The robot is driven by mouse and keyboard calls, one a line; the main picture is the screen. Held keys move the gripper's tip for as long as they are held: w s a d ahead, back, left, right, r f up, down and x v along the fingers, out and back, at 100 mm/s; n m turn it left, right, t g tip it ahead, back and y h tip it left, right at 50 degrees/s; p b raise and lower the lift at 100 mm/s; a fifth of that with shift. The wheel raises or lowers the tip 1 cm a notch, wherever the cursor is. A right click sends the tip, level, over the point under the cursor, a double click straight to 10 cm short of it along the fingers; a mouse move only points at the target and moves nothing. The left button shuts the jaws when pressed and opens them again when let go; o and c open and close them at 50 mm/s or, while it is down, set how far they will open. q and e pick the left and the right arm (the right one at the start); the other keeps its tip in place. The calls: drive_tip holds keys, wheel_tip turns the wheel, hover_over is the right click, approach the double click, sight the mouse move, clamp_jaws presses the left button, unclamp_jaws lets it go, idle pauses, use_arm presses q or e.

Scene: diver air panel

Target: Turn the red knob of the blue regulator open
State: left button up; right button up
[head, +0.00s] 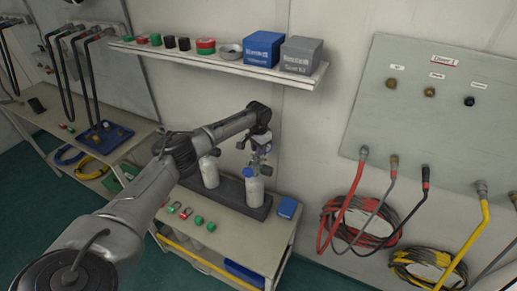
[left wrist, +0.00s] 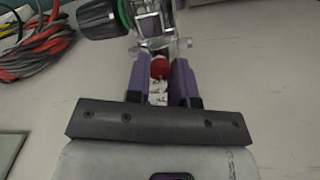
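The red knob (left wrist: 160,68) shows in the left wrist view between the two purple fingers of my left gripper (left wrist: 161,80). It fills the gap, and the fingers appear to press on both sides. Metal regulator parts (left wrist: 152,22) and a black knob with a green ring (left wrist: 97,18) show just beyond. In the head view, my left gripper (head: 262,143) points down at the regulator (head: 257,160) on the front white bottle (head: 253,190). Small blue parts show there, but the red knob is hidden. My right gripper is not in view.
A second white bottle (head: 209,172) stands in the same dark rack (head: 230,192), left of the first. Red and green caps (head: 186,213) and a blue box (head: 287,207) lie on the bench. A shelf (head: 220,63) is above; a hose panel (head: 425,125) is at right.

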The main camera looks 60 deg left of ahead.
use_arm(q)
clamp_jaws()
drive_tip(key=shift+r+n+p, duration=0.15)
drive_tip(key=shift+n+p, duration=0.15)
drive_tip(key=shift+p, duration=0.35)
drive_tip(key=n+p, duration=0.4)
drive_tip(key=p, duration=0.2)
drive_tip(key=shift+d+r+n, duration=0.1)
drive_tip(key=shift+n, duration=0.3)
drive_tip(key=n+p, duration=0.2)
drive_tip(key=shift+n, duration=0.3)
drive_tip(key=n+p, duration=0.2)
drive_tip(key=shift+n, duration=0.4)
drive_tip(key=n, duration=0.1)
drive_tip(key=n+p, duration=0.1)
drive_tip(key=n, duration=0.1)
drive_tip(key=shift+f+n, duration=0.2)
drive_tip(key=shift+n, duration=0.1)
drive_tip(key=n, duration=0.4)
drive_tip(key=shift+n+p, duration=0.3)
drive_tip(key=n, duration=0.3)
drive_tip(key=shift+n, duration=0.3)
drive_tip(key=n, duration=0.3)
drive_tip(key=shift+n, duration=1.5)
